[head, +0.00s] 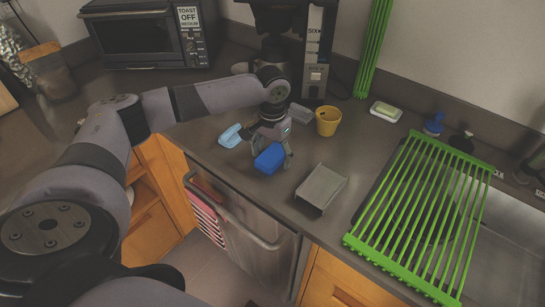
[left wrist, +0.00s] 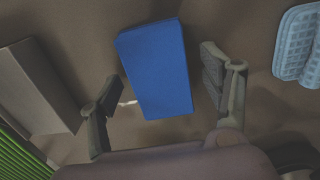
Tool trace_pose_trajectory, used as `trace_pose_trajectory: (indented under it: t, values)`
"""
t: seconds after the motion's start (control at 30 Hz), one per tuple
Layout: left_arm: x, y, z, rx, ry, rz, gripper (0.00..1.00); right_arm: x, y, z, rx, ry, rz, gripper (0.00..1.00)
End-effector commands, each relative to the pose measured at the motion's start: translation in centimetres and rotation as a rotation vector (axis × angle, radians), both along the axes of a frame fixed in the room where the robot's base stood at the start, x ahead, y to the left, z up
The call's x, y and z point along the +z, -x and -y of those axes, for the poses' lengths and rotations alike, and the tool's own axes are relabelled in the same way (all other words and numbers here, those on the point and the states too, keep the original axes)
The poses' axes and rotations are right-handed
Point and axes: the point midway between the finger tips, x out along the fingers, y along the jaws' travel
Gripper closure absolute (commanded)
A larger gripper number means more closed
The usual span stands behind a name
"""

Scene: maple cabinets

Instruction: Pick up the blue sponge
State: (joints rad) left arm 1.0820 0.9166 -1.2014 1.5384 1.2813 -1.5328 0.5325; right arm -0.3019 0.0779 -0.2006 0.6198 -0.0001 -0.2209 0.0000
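The blue sponge (head: 269,158) lies on the dark counter near its front edge, above the dishwasher. My left gripper (head: 271,151) is open over the sponge, with its fingers pointing down. In the left wrist view, the sponge (left wrist: 157,68) shows as a blue block between and beyond the two spread fingers of the left gripper (left wrist: 161,96). There is a gap on both sides of it, and the fingers do not appear to touch it. My right gripper is not in view.
A light blue ribbed item (head: 231,135) lies left of the sponge, and a grey box (head: 321,187) lies to its right. A yellow cup (head: 328,121) and a coffee machine (head: 316,50) stand behind. A green rack (head: 424,215) covers part of the sink.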

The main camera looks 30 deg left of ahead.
Motion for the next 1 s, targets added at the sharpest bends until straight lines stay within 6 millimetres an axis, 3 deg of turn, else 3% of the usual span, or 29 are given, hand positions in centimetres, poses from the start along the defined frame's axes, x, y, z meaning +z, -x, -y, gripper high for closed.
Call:
trace_pose_trajectory:
  t: [0.6,1.0]
  values:
    - [0.05,-0.01,0.03,0.000,0.000,0.000,0.70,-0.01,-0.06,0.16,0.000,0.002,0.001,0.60]
    - [0.82,-0.08,0.02,0.001,0.001,0.002,0.71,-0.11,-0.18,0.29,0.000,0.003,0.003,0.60]
